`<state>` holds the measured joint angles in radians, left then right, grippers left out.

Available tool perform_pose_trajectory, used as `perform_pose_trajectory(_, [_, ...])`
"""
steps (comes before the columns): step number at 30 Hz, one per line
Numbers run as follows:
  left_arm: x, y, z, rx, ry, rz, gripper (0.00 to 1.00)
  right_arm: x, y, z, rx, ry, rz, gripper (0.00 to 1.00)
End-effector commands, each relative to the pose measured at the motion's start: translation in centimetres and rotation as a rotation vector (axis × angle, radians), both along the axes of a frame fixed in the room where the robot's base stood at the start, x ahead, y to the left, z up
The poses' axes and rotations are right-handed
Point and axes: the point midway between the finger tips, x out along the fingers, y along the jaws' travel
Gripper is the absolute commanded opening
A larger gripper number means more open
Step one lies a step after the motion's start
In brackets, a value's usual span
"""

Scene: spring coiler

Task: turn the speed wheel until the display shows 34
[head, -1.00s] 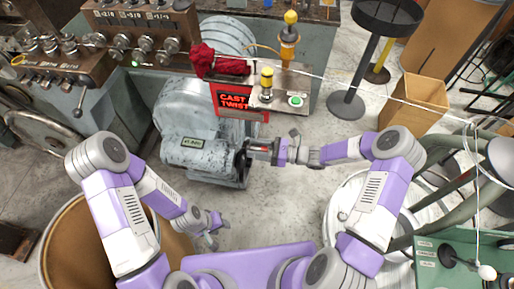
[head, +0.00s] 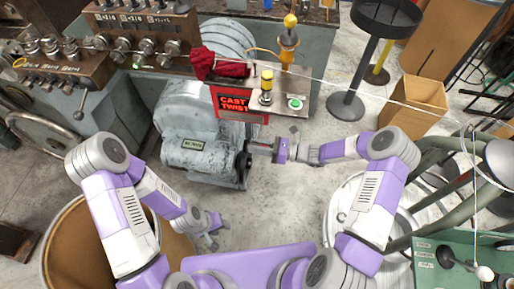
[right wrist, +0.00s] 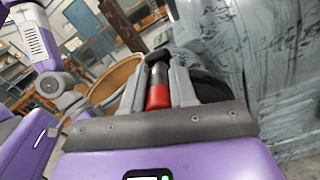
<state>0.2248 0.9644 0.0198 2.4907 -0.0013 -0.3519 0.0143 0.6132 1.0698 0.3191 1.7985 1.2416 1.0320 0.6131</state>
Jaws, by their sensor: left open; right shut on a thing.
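The speed wheel (head: 243,167) is a dark wheel on the right end of the grey gear housing. A small dark display (head: 193,144) with pale characters sits on the housing; its reading is too small to make out. My right gripper (head: 257,148) reaches the wheel from the right. In the right wrist view its fingers (right wrist: 158,92) are shut around a handle with a red part (right wrist: 158,97) and a metal shaft, with the dark wheel behind. My left gripper (head: 212,232) is open and empty, low and left of centre, apart from the wheel.
A red-lit sign (head: 233,103) reading CAST TWIST stands behind the wheel, under a panel with a green button (head: 295,103) and a yellow-topped post (head: 266,85). A cardboard box (head: 418,100) stands at the right. Bare floor lies in front of the housing.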

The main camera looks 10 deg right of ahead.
Motion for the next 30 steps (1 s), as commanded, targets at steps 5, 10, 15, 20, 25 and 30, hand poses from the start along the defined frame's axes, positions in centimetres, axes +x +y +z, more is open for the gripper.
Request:
perform_pose_trajectory(5, [0.0, 0.0, 0.5, 0.0, 0.0, 0.0, 0.43, 1.4, -0.5, -0.3, 0.04, 0.125, -0.001, 0.0])
perform_pose_trajectory(10, [0.0, 0.0, 0.4, 0.0, 0.0, 0.0, 0.43, 2.6, -0.9, -0.8, 0.078, 0.242, -0.001, 0.0])
perform_pose_trajectory(15, [0.0, 0.0, 0.0, 0.0, 0.0, 0.0, 0.43, 3.6, -1.2, -1.3, 0.108, 0.335, -0.002, 0.0])
perform_pose_trajectory(20, [0.0, 0.0, -0.3, 0.0, 0.0, 0.0, 0.43, 4.1, -1.4, -1.7, 0.106, 0.329, -0.002, 0.0])
perform_pose_trajectory(25, [0.0, 0.0, -0.5, 0.0, 0.0, 0.0, 0.43, 4.4, -1.5, -1.9, 0.106, 0.328, -0.002, 0.0])
perform_pose_trajectory(30, [0.0, 0.0, -0.5, 0.0, 0.0, 0.0, 0.43, 4.5, -1.5, -2.0, 0.105, 0.33, -0.002, 0.0])
